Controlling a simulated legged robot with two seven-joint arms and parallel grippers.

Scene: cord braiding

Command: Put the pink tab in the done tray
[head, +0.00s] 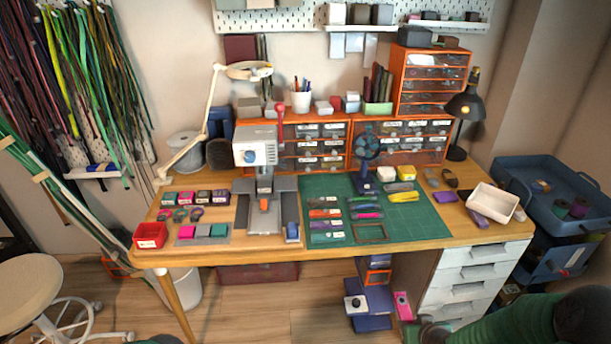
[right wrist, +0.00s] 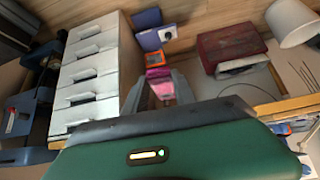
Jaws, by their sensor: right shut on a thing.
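My right gripper (head: 415,319) is low in front of the desk, left of the white drawers, shut on a pink tab (head: 403,305). In the right wrist view the pink tab (right wrist: 160,84) sits between the fingers (right wrist: 160,97). Another pink piece (head: 187,230) lies on a grey strip at the desk's left. A small red tray (head: 151,244) with a white label stands at the front left corner, and an off-white tray (head: 493,201) is at the right end. The labels are too small to show which is the done tray. My left gripper is out of view.
A press (head: 258,160) stands mid-desk, beside a green mat (head: 408,222) with several small pieces and a blue fan (head: 366,150). White drawers (head: 470,270) are under the desk's right side. A blue cart (head: 560,185) stands at the right.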

